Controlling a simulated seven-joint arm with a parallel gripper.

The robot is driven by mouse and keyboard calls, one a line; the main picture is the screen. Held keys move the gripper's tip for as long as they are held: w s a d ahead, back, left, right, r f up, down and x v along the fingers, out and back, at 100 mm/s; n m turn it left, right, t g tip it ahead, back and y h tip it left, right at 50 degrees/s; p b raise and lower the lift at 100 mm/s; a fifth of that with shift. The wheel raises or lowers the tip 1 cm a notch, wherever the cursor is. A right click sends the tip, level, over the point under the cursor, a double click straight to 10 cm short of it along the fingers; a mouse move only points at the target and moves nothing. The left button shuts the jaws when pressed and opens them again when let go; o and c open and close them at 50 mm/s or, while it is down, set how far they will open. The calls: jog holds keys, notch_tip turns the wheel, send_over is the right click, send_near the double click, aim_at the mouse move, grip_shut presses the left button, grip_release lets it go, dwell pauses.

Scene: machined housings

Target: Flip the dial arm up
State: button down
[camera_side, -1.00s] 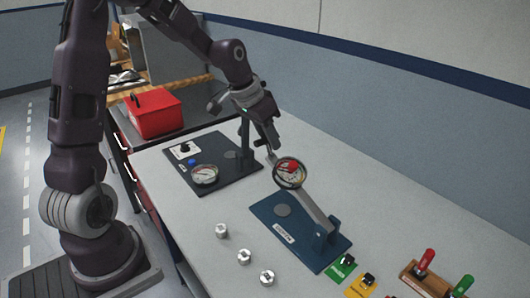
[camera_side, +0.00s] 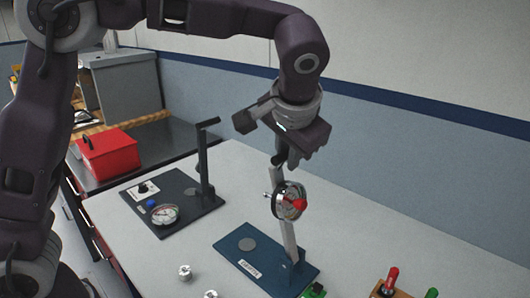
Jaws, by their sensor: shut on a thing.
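The dial arm (camera_side: 288,238) is a grey bar hinged at the right end of a blue base plate (camera_side: 240,255). It stands nearly upright, leaning slightly left at its top. A round dial with a red mark (camera_side: 290,201) is mounted partway up the bar. My gripper (camera_side: 281,162) is above the dial, at the bar's top end, and is shut on the dial arm there. The fingers partly hide the exact contact.
A dark base plate (camera_side: 184,222) with an upright post (camera_side: 203,165) and a gauge (camera_side: 164,215) lies to the left. A red box (camera_side: 107,153) sits behind it. Metal knobs (camera_side: 185,272) are at the front. Red-handled and green-handled tools (camera_side: 391,277) stand at the lower right.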

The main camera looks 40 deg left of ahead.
jog(key=d+f+y, duration=0.1)
jog(key=d, duration=0.8)
jog(key=shift+s+d, duration=0.25)
jog(key=shift+d, duration=0.1)
jog(key=shift+d+f, duration=0.1)
jog(key=c, duration=1.3)
grip_release()
jog(key=shift+o, duration=0.7)
jog(key=v, duration=0.7)
jog(key=shift+w, duration=0.15)
